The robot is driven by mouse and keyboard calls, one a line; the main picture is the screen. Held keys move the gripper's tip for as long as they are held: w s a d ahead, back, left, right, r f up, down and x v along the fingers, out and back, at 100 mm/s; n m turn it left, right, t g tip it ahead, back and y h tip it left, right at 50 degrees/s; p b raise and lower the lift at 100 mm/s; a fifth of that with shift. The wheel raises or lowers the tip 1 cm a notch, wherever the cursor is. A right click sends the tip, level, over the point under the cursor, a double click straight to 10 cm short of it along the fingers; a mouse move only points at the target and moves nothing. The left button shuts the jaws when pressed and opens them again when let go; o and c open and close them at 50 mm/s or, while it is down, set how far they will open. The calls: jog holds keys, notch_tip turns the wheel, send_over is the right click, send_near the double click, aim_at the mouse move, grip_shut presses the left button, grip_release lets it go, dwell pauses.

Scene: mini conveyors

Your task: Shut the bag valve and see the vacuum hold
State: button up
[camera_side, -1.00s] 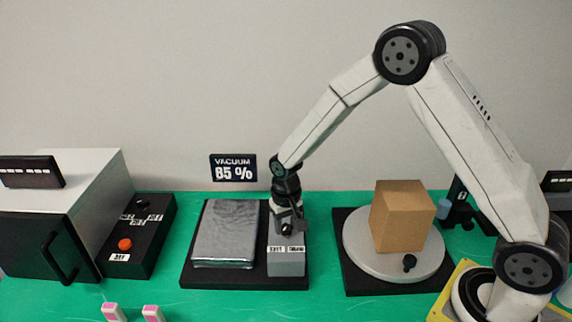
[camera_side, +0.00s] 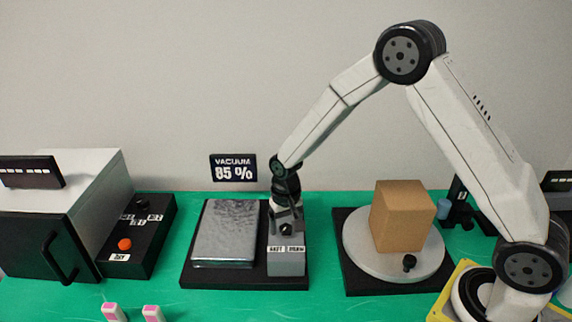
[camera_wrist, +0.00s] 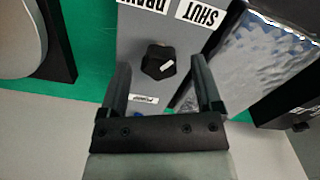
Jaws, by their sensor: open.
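The valve block (camera_side: 286,266) is grey and stands on a black base, right of the silver bag (camera_side: 225,233). In the wrist view its black knob (camera_wrist: 158,61) carries a white mark on its lower right; I cannot tell which label it points to. The SHUT label (camera_wrist: 202,13) and a DRAW label (camera_wrist: 143,4) lie beyond the knob. The vacuum display (camera_side: 234,168) reads 85 %.
A turntable (camera_side: 375,268) with a cardboard box (camera_side: 402,214) stands to the right. A black control box (camera_side: 138,240) with an orange button and a grey oven-like cabinet (camera_side: 60,215) stand to the left. Two pink-topped pieces (camera_side: 152,313) are at the front.

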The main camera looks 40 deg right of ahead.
aim_at(290, 228)
jog(key=shift+r, duration=0.1)
jog(key=shift+r, duration=3.8)
jog(key=shift+s+d+r, duration=0.15)
jog(key=shift+s+r, duration=0.05)
jog(key=shift+s, duration=0.3)
jog(key=s+d+n+t, duration=0.1)
jog(key=s+n, duration=0.1)
jog(key=s, duration=0.5)
jog(key=s+d+r+n+t, duration=0.1)
jog(key=s+d+n, duration=0.1)
jog(key=s, duration=0.6)
jog(key=shift+s+r+t, duration=0.25)
jog(key=shift+t, duration=0.05)
dwell(1.8)
